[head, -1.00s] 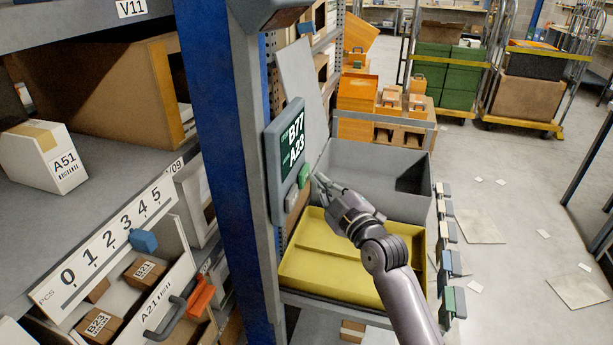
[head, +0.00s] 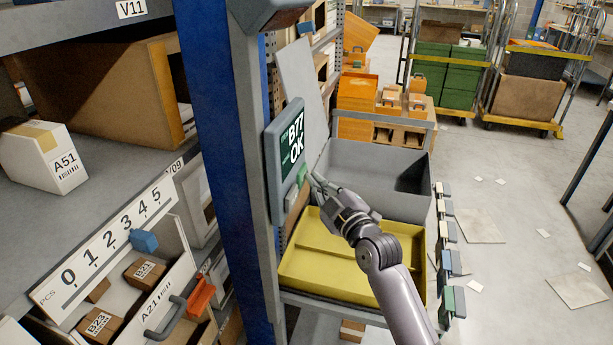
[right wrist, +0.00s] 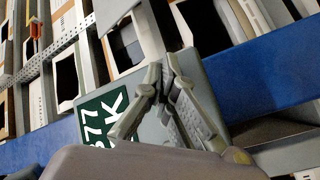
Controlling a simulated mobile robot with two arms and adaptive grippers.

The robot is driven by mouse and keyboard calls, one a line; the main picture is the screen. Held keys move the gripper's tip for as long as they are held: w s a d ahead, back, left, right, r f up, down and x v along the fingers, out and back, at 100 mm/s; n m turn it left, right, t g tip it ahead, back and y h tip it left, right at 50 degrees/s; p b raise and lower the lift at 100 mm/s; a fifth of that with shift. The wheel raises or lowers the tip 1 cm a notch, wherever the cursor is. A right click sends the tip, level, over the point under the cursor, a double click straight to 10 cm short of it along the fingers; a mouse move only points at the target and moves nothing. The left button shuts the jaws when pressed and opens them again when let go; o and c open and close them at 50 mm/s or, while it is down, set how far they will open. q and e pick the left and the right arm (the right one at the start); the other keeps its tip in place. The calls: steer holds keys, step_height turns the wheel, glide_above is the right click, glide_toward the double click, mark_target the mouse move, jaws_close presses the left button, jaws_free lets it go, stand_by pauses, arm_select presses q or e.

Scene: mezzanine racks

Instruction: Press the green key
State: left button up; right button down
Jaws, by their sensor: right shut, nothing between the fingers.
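The terminal (head: 271,150) is mounted on the rack post, and its dark green screen (head: 292,150) reads "B77 OK". The green key (head: 303,174) sticks out at the terminal's lower right, beside a grey key (head: 292,197). My right gripper (head: 315,178) is shut and empty. Its fingertips are right at the green key; whether they still touch it I cannot tell. In the right wrist view my fingers (right wrist: 163,80) lie across the terminal, whose screen (right wrist: 106,120) shows partly, and I cannot make out the green key. My left gripper is not in view.
A yellow tray (head: 318,270) and a grey bin (head: 360,160) stand below and behind my right gripper. The blue rack post (head: 222,150) rises left of the terminal. Shelves with boxes fill the left. The floor (head: 520,200) at right is mostly clear apart from scattered sheets.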

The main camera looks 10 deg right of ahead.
steer(key=shift+s+d, duration=0.4)
steer(key=shift+d, duration=0.4)
steer(key=shift+s+d, duration=0.3)
steer(key=shift+d, duration=0.45)
steer(key=shift+s+d, duration=0.35)
steer(key=shift+d, duration=0.45)
steer(key=shift+s+d, duration=0.3)
steer(key=shift+d, duration=0.45)
steer(key=shift+f, duration=0.1)
